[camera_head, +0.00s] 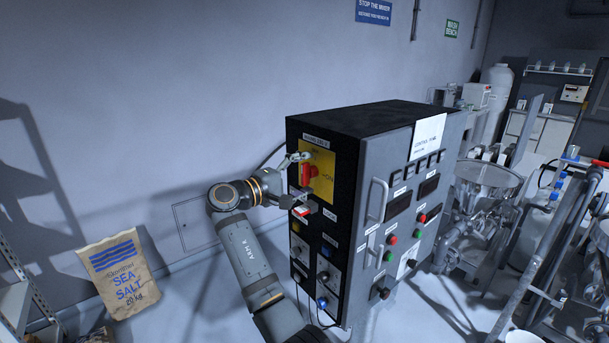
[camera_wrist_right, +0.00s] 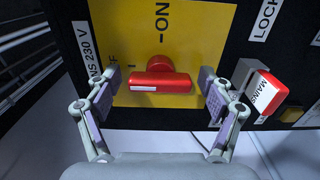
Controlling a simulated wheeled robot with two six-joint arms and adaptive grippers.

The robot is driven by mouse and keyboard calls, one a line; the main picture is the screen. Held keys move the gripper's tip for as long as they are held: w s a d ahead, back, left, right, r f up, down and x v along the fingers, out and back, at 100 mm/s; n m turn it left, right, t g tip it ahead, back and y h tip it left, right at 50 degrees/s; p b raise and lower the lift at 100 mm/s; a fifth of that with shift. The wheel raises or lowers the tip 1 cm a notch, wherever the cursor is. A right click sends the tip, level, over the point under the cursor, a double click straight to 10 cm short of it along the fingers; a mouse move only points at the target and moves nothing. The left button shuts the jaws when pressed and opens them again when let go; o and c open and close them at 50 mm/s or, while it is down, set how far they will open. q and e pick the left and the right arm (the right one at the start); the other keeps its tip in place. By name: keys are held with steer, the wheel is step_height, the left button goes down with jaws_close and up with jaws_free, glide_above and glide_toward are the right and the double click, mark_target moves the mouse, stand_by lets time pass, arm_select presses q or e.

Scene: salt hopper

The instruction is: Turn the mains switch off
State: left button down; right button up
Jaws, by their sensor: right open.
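The mains switch is a red rotary handle (camera_head: 308,174) on a yellow plate (camera_head: 325,187), on the black left face of the control cabinet (camera_head: 345,150). In the right wrist view the red handle (camera_wrist_right: 160,83) lies crosswise, its white mark on the left end, towards the partly hidden OFF lettering. ON is printed above it there, square to the bar. My right gripper (camera_head: 303,184) is open at the switch. In the wrist view its fingers (camera_wrist_right: 161,95) stand off the handle's two ends, with gaps showing. My left gripper is out of view.
A red-and-white piece marked MAINS (camera_wrist_right: 266,92) sits close to the right finger. Several buttons and lamps are lower on the cabinet. A sea salt sack (camera_head: 122,277) stands against the wall at left. A steel hopper (camera_head: 488,175) and frames crowd the right.

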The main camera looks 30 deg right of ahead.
steer(key=a, duration=0.7)
steer(key=shift+s+a, duration=0.3)
steer(key=shift+d, duration=0.15)
